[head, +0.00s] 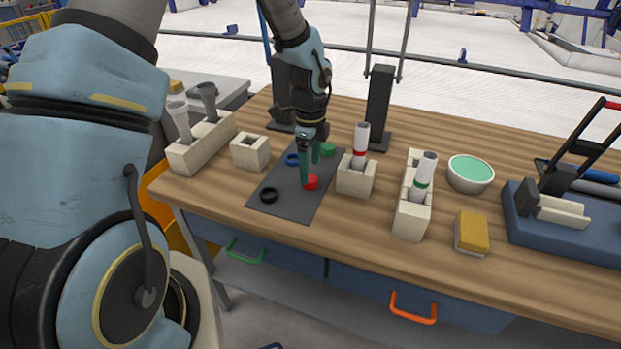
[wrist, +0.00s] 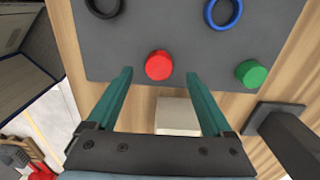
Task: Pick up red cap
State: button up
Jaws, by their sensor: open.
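The red cap (head: 311,182) lies on the dark grey mat (head: 283,200) on the wooden table. In the wrist view the red cap (wrist: 159,65) sits just beyond my fingertips, between the lines of the two fingers and apart from both. My gripper (head: 309,166) points down over the mat, right by the cap. In the wrist view my gripper (wrist: 160,73) is open and empty, with green fingers spread wide. In the head view a finger stands close to the cap's left side.
On the mat are a black ring (head: 268,195), a blue ring (head: 292,159) and a green cap (head: 328,150). A beige block (head: 356,178) with a red-banded pipe stands right of the mat. Another beige block (head: 250,152) stands left. A dark post (head: 379,105) rises behind.

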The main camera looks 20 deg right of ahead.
aim_at(310, 178)
jog(key=shift+f+p, duration=0.4)
jog(key=shift+f, duration=1.4)
jog(key=shift+s, duration=0.1)
jog(key=shift+c, duration=0.3)
grip_shut()
jog(key=shift+r, duration=0.15)
